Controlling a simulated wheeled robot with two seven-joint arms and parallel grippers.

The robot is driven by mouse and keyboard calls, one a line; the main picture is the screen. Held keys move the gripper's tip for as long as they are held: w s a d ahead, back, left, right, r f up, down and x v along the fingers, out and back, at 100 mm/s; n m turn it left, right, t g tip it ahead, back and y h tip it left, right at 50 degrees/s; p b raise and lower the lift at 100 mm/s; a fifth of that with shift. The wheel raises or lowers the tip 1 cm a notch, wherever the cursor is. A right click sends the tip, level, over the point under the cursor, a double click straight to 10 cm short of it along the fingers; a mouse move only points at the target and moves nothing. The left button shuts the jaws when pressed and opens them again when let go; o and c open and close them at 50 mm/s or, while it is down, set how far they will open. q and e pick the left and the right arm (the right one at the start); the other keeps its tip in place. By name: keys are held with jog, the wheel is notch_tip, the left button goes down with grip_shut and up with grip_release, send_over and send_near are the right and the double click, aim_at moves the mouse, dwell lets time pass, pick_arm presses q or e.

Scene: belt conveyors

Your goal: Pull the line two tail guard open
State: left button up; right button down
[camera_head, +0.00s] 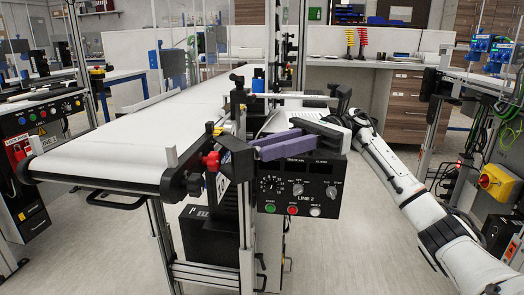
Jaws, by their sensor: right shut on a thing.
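The line two control panel (305,187), marked LINE 2, hangs at the near end of the white belt conveyor (130,160). My right gripper (264,146) reaches in from the right above this panel. Its purple-grey fingers are shut on a dark part beside the conveyor's end, which I take to be the tail guard (236,156). The fingers partly cover the held part, and its exact outline and angle are hard to tell. My left gripper is not in view.
A red knob (211,161) sits on the conveyor's end bracket. A white rod (290,96) crosses above the belt. Another line's panel (40,130) stands at the left. A yellow switch box (497,183) stands at the right. The floor between is clear.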

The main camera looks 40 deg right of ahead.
jog(key=c, duration=1.6)
grip_release()
jog(key=shift+c, duration=0.2)
jog(key=shift+d, duration=0.15)
jog(key=s+d, duration=0.1)
jog(key=d, duration=0.9)
jog(key=shift+p, duration=0.45)
jog(key=shift+s, duration=0.1)
